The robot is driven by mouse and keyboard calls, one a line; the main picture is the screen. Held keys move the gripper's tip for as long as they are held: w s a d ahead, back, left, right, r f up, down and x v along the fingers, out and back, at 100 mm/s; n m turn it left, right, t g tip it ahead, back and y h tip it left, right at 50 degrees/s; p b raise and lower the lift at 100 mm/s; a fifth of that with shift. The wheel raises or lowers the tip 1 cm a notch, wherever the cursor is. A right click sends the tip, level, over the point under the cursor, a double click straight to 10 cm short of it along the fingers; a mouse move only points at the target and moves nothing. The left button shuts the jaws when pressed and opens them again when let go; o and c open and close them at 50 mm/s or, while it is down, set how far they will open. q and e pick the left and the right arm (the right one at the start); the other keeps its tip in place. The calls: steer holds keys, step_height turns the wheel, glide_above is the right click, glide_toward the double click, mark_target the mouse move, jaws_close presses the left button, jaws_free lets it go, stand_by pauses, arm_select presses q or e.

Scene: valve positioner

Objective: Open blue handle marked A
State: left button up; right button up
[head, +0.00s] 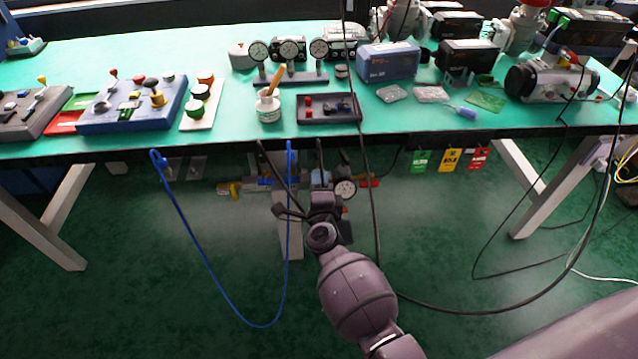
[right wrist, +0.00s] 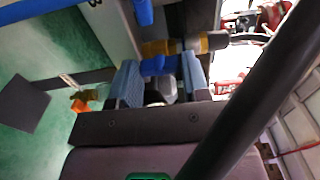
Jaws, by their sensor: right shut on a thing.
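A blue handle (right wrist: 159,66) shows in the right wrist view on a brass-coloured valve fitting (right wrist: 158,48). My right gripper (right wrist: 161,72) is shut on it, with one blue-grey finger on each side. No letter A can be read on the handle. In the head view my right gripper (head: 321,208) reaches under the table's front edge to the pipe and valve assembly, and hides part of it. The valve there is too small to make out clearly. My left gripper is not in view.
A pressure gauge (head: 345,188) sits right of my gripper on the assembly. A yellow valve part (head: 230,188) is at its left. A blue hose (head: 215,275) and black cables hang nearby. The green table (head: 390,112) lies above, with tags (head: 450,159) below its edge.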

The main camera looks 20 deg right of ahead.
steer(key=o, duration=0.6)
steer(key=shift+o, duration=0.2)
steer(key=shift+s, duration=0.15)
steer(key=p+v, duration=0.1)
steer(key=v, duration=0.9)
steer(key=shift+s+p, duration=0.3)
steer(key=shift+p, duration=0.05)
steer(key=shift+a, duration=0.1)
